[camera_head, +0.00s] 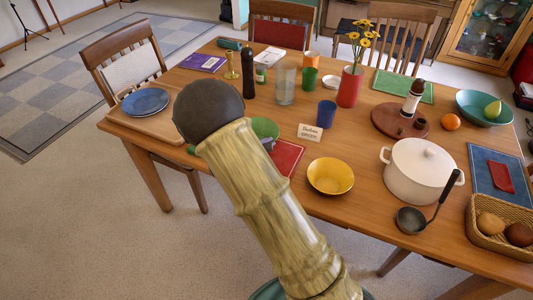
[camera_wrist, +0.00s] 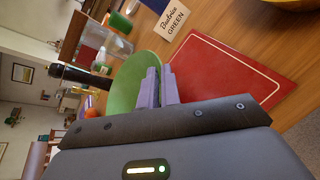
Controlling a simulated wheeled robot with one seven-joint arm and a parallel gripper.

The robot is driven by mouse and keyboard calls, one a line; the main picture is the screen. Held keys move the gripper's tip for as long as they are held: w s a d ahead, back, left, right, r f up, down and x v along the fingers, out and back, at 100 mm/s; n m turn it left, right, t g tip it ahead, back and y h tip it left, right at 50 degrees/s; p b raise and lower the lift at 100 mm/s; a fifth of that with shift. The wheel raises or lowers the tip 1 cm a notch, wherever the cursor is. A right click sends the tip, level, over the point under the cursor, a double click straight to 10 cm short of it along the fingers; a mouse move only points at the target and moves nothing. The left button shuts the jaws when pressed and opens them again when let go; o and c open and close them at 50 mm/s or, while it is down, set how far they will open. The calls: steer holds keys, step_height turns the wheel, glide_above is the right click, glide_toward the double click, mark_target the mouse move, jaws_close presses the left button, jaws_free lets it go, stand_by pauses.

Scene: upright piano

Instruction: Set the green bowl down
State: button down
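The green bowl (camera_head: 265,127) shows partly behind my arm in the head view, by the far left side of a red placemat (camera_head: 288,156). In the wrist view the bowl (camera_wrist: 139,78) is at my fingertips, beside the placemat (camera_wrist: 225,72). My gripper (camera_wrist: 160,80) has its two purple fingers close together on the bowl's rim; a fingertip also shows in the head view (camera_head: 268,143). The frames do not clearly show whether the bowl's base touches the table.
A name card (camera_head: 310,132) reading "GREEN" stands near the bowl, with a blue cup (camera_head: 326,114) beyond. A yellow bowl (camera_head: 330,176) is right of the placemat. A dark bottle (camera_head: 248,72) and a clear glass (camera_head: 285,83) stand behind. The placemat's visible part is bare.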

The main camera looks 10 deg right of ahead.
steer(key=shift+f, duration=0.2)
steer(key=shift+f, duration=1.9)
steer(key=shift+f+b, duration=0.2)
steer(key=shift+b, duration=0.1)
steer(key=c, duration=1.6)
jaws_free()
steer(key=shift+r, duration=0.2)
steer(key=v, duration=1.2)
steer(key=shift+s+d, duration=0.1)
